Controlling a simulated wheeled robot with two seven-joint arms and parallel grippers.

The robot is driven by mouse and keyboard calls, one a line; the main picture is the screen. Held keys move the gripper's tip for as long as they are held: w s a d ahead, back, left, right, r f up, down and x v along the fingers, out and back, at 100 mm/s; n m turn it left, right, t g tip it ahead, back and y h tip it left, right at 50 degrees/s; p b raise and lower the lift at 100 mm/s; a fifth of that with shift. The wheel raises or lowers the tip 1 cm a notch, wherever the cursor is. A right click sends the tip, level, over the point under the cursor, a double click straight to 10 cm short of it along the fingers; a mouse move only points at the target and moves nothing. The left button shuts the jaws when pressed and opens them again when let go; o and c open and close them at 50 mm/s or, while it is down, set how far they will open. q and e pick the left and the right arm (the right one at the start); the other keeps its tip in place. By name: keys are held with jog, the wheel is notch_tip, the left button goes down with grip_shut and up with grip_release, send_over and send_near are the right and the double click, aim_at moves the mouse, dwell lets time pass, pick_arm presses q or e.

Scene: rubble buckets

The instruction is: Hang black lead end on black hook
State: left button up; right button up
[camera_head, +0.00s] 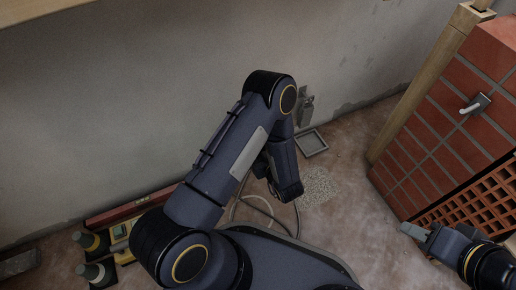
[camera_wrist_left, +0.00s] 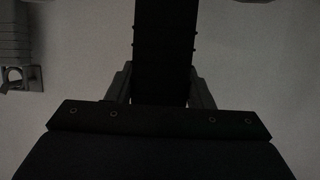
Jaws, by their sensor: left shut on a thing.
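My left arm rises from the bottom middle in the head view and bends down at its elbow near the wall. Its gripper fingers are hidden there behind my arm. In the left wrist view, the left gripper (camera_wrist_left: 161,95) is shut on a dark, long thing (camera_wrist_left: 165,45), apparently the black lead end. The picture is too dark to show its details. Grey cable loops (camera_head: 250,205) lie on the floor below the left arm. I cannot pick out a black hook. My right gripper (camera_head: 414,231) is at the lower right, beside the bricks; its opening is unclear.
A grey fitting (camera_head: 306,107) is near the wall, beside my left elbow. A square grey frame (camera_head: 311,142) lies on the floor. A brick stack (camera_head: 440,125) with a metal handle (camera_head: 475,105) stands right.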

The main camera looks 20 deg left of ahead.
pick_arm(q)
jog(key=shift+w+a, duration=1.85)
jog(key=shift+a, duration=0.2)
jog(key=shift+w+a, duration=0.1)
jog(key=shift+w+a, duration=0.9)
jog(key=shift+a, duration=0.15)
jog(key=shift+w, duration=0.1)
dwell(0.4)
jog(key=shift+w+a, duration=0.65)
jog(key=shift+a, duration=0.15)
jog(key=shift+f, duration=0.1)
